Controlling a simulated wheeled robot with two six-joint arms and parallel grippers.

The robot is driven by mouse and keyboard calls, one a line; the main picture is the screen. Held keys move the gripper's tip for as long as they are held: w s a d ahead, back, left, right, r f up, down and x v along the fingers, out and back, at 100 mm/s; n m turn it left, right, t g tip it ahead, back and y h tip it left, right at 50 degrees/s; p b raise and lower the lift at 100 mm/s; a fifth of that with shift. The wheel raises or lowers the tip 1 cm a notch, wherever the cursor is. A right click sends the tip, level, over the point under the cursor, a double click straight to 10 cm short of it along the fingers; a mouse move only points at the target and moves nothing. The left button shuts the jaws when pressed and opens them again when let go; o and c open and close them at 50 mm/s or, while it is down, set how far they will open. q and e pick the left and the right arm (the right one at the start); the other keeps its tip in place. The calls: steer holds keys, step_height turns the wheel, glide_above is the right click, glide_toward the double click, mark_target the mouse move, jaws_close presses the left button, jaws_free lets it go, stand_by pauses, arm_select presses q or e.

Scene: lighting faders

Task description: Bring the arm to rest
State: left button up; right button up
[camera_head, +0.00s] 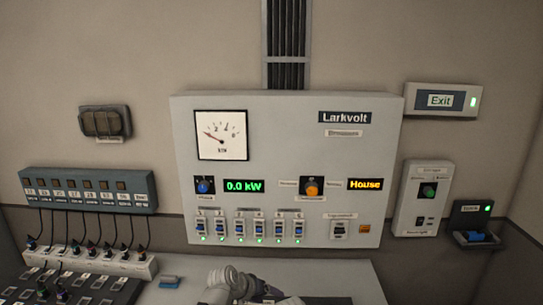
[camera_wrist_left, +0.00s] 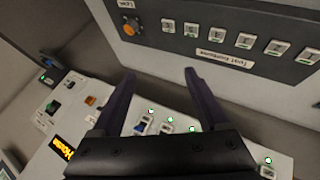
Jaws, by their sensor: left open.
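My left gripper (camera_wrist_left: 159,74) shows two dark fingers spread apart with nothing between them in the left wrist view. In the head view, part of my left arm (camera_head: 232,284) shows at the bottom edge, in front of the grey Larkvolt panel (camera_head: 270,110); its fingers are not clear there. The panel carries a dial gauge (camera_head: 221,135), a blue knob (camera_head: 204,186), an orange knob (camera_head: 312,188) and a row of white switches with green lights. The left wrist view shows the House display (camera_wrist_left: 63,147) at a tilt. My right gripper is not in view.
A fader desk (camera_head: 75,286) and a strip of plugged cables (camera_head: 92,260) stand at the lower left. A labelled box (camera_head: 88,190) is above them. A pale tabletop (camera_head: 360,282) lies below the panel.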

arm_select(q)
steer(key=s+a+f+m+g+y+b, duration=0.2)
steer(key=s+f, duration=0.3)
steer(key=s, duration=0.4)
steer(key=s+a+f+m+g+y+b, duration=0.1)
steer(key=s+f+g+y, duration=0.3)
steer(key=s, duration=0.6)
steer(key=shift+s+a+f+m+y+b, duration=0.3)
steer(key=shift+a+f+m+y+b, duration=0.1)
steer(key=shift+a+m+y, duration=0.3)
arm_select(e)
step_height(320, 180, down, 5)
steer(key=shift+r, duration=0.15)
